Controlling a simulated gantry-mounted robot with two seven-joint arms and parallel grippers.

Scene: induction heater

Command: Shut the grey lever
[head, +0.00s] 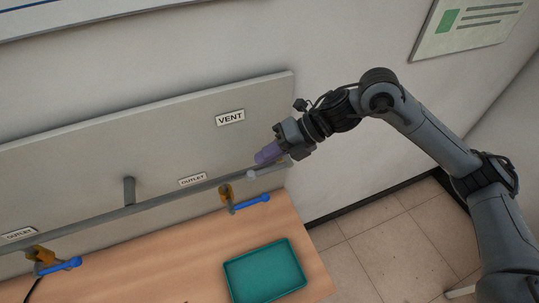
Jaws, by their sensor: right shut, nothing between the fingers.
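The grey lever (268,171) is at the right end of the grey pipe, below the VENT label (230,117) on the panel. Its rounded end (252,174) points left, and the lever lies close to the line of the pipe. My right gripper (267,154) has purple fingers and is shut and empty. It hangs just above the grey lever and partly covers the area behind it. I cannot tell whether the fingers touch the lever. My left gripper is not in view.
The grey pipe (150,204) runs along the panel (90,162). Two valves with blue handles (251,202) (60,266) hang under the OUTLET labels. A teal tray (235,280) sits on the wooden table (150,270). Tiled floor shows right of the table.

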